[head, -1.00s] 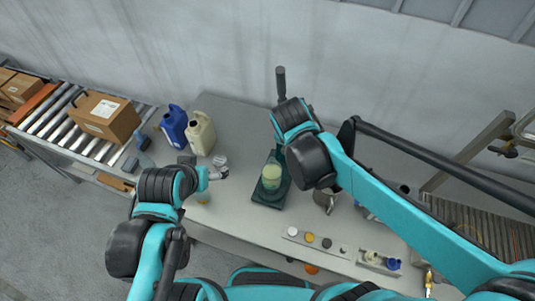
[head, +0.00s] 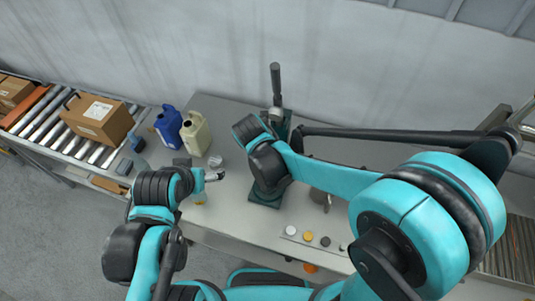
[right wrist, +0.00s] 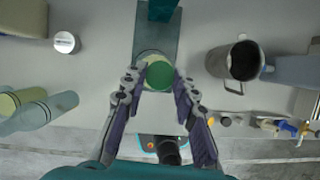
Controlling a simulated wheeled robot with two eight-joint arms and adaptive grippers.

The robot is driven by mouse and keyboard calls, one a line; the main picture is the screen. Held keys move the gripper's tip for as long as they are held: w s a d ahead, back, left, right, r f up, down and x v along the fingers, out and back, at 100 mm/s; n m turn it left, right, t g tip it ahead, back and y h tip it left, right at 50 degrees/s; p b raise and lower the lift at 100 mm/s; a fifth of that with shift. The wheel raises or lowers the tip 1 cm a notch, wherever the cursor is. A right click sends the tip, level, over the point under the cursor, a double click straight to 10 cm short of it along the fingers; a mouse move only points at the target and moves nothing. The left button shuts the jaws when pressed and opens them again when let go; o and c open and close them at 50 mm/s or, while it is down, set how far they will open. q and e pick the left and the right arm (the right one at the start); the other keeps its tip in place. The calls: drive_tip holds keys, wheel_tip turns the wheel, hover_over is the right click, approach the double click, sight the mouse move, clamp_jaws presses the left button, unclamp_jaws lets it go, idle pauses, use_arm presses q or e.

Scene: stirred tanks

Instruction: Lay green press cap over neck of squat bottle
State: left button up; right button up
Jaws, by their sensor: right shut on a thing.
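The green press cap (right wrist: 160,75) is held between the fingertips of my right gripper (right wrist: 158,82) in the right wrist view. The pale squat bottle (right wrist: 149,56) shows just behind the cap, which overlaps it in this view. I cannot tell whether the cap touches its neck. The bottle stands on the base of the dark teal press (right wrist: 166,38). In the head view my right arm hides the cap and bottle; the press base (head: 257,199) partly shows. My left gripper (head: 219,175) is over the table to the left; its jaws are too small to read.
A metal jug (right wrist: 240,62) stands right of the press. A round silver lid (right wrist: 66,42) and pale green cylinders (right wrist: 38,107) are on the left. A blue jug (head: 169,125) and a beige jug (head: 196,135) stand at the back left. A cap strip (head: 315,246) lies at the front.

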drive_tip(key=shift+f+b, duration=0.6)
drive_tip(key=shift+b, duration=0.05)
drive_tip(key=o, duration=0.7)
drive_tip(key=shift+c, duration=0.2)
